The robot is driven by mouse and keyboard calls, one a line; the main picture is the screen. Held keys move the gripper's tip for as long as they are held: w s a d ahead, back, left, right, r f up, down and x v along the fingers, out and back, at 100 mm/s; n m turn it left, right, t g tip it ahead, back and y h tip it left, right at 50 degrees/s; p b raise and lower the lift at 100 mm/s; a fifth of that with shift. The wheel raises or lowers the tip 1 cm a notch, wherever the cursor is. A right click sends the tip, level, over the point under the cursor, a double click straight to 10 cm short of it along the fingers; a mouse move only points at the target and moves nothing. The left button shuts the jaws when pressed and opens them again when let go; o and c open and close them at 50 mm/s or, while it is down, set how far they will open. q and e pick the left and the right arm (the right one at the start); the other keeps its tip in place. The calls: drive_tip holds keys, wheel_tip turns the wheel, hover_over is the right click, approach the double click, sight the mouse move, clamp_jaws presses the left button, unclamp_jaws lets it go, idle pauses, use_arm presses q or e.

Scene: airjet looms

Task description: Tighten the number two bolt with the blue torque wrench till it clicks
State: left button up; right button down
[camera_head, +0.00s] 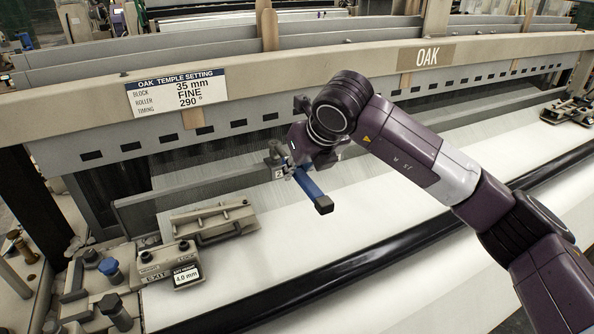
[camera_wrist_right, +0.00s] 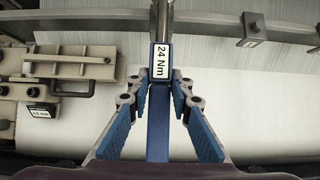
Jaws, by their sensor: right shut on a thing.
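The blue torque wrench (camera_head: 314,190) is in my right gripper (camera_head: 297,167). Its blue handle slants down toward the lower right, to a dark end cap. In the right wrist view the wrench (camera_wrist_right: 159,125) bears a white "24 Nm" label, and its metal shank runs out of the top edge. There the right gripper (camera_wrist_right: 163,92) is shut on it, one finger on each side. A small tag that seems to read 2 (camera_head: 279,174) is on a bracket (camera_head: 274,152) on the rail, close to the gripper. The bolt itself and the wrench's contact with it cannot be made out. My left gripper is not in view.
White cloth (camera_head: 385,190) spreads under the wrench. A temple block (camera_head: 212,222) lies left, with a plate marked EXIT (camera_head: 165,262) and a 4.0 mm tag (camera_head: 187,275) below it. A setting card (camera_head: 177,93) is on the loom beam. A similar unit (camera_head: 570,110) stands far right.

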drive_tip(key=shift+r, duration=0.55)
drive_tip(key=shift+r+p, duration=0.95)
drive_tip(key=shift+r, duration=1.55)
